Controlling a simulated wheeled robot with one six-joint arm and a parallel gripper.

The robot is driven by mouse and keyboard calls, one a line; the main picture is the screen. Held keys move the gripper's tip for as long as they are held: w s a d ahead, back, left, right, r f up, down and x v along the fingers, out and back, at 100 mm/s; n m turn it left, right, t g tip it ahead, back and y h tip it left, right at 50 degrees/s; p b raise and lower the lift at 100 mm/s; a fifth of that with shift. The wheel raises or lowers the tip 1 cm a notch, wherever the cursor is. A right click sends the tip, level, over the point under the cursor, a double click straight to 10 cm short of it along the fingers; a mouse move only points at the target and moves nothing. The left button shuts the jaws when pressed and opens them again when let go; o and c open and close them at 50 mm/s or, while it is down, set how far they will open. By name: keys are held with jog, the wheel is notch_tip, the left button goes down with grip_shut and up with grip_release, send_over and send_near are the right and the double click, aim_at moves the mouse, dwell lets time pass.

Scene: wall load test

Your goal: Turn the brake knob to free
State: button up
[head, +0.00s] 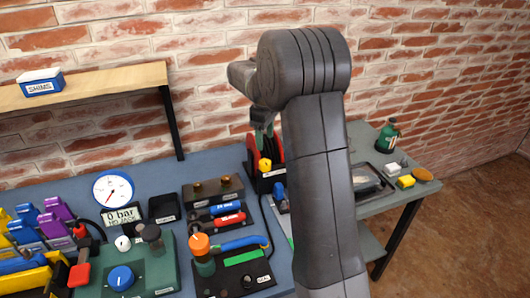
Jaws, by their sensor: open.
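My gripper (262,138) is partly hidden by my dark arm, and its open fingers point down above a red and black reel-like device (278,152). A small yellow knob (265,165) sits on the front of that device, just below the fingers. I cannot tell whether they touch it, or which way it points. No brake label is readable. Another knob, blue with a pointer mark (121,278), is on a green box (155,268) at the lower left, away from my gripper.
A dial gauge (113,189), a "0 bar" display (123,217) and an orange-topped bottle (202,254) crowd the blue bench. A wooden shelf (100,86) with a "SHIMS" box (40,82) is at left. A green bottle (388,137) stands at right. My arm hides the bench's middle.

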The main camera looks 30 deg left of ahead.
notch_tip(320, 180, up, 4)
send_over(265, 162)
jog(key=shift+r, duration=0.1)
dwell(0.3)
notch_tip(265, 162, down, 14)
jog(key=shift+r+p, duration=0.1)
jog(key=shift+p, duration=0.35)
dwell(0.4)
